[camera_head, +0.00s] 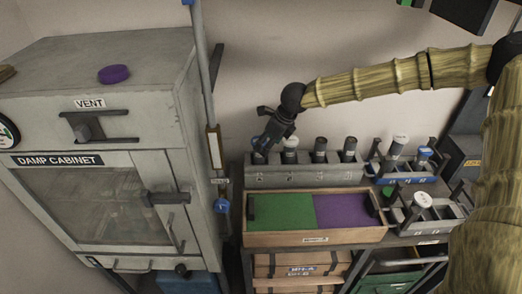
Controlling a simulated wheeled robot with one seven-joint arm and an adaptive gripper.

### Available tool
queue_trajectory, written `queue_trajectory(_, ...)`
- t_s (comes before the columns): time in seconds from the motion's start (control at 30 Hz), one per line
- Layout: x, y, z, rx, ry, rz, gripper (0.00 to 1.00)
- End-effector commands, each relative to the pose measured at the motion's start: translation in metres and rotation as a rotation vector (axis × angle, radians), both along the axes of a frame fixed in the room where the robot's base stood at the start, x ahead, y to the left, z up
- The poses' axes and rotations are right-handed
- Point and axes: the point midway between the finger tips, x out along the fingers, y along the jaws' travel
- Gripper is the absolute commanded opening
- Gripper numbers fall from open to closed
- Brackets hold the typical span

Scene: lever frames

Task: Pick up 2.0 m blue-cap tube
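A blue-topped tube (260,144) stands at the left end of the long grey rack (305,176). My gripper (266,141) comes down from the upper right right over this tube and partly hides it. I cannot tell whether the fingers touch it or are closed around it. Another blue-capped tube (425,153) stands in the blue-fronted rack (405,179) on the right. Length markings on the tubes are too small to read.
The grey rack also holds a white-capped tube (290,144) and dark-capped tubes (320,144). A wooden tray (315,239) with green and purple halves lies in front. A damp cabinet (90,190) and upright pole (205,80) stand left. Another small rack (440,217) is at right.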

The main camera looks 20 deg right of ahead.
Motion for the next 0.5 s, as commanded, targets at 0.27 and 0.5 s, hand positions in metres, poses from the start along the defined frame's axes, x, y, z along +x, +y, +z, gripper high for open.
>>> queue_trajectory(0.27, 0.01, 0.006, -0.016, -0.003, 0.011, 0.002, 0.63)
queue_trajectory(0.5, 0.02, 0.016, -0.037, -0.002, 0.012, 0.002, 0.63)
